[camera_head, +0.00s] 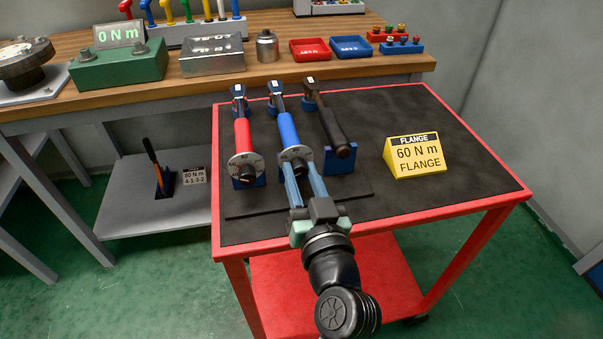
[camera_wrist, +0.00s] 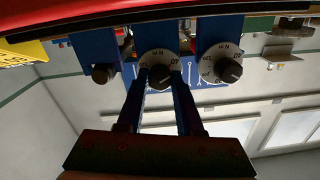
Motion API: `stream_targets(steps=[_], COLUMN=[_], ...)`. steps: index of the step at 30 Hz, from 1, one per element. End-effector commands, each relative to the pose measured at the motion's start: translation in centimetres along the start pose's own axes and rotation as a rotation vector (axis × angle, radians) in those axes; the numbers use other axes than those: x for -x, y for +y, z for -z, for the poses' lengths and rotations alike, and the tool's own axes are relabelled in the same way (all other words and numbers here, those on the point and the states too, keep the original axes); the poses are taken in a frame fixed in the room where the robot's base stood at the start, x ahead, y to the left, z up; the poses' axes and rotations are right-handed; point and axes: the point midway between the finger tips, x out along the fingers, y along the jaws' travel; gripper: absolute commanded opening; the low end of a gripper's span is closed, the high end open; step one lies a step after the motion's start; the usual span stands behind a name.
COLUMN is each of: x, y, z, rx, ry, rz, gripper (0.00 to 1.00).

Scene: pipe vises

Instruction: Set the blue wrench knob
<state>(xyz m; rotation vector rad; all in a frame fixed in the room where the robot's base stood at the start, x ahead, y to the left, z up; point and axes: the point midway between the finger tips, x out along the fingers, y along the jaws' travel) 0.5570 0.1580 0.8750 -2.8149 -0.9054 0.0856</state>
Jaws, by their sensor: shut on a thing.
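The blue wrench (camera_head: 288,128) lies in the middle of the rack on the cart, with a grey dial at its near end. My gripper (camera_head: 301,170) reaches that end from the front. In the wrist view my gripper's fingers (camera_wrist: 161,82) are shut on the black knob (camera_wrist: 159,77), one finger on each side. The grey dial (camera_wrist: 152,59) around the knob shows a 40; its other marks are partly hidden, and the exact setting cannot be read. A yellow sign (camera_head: 417,156) on the cart reads FLANGE 60 N m.
The red wrench (camera_head: 242,135) lies close on the left, its own knob (camera_wrist: 229,71) beside mine in the wrist view. A black-handled wrench (camera_head: 334,130) lies on the right. The cart top (camera_head: 430,205) is clear at the right front. A workbench (camera_head: 270,82) stands behind.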

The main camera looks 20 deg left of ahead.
Motion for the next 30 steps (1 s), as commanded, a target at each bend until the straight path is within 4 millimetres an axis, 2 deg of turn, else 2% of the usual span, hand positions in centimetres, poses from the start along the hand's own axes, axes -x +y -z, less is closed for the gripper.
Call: stream_targets(steps=[8, 30], x=[0.01, 0.00], y=[0.01, -0.07], z=[0.05, 0.05], rx=[-0.165, -0.820], ry=[0.003, 0.021], rz=[0.000, 0.004], gripper=[0.00, 0.00])
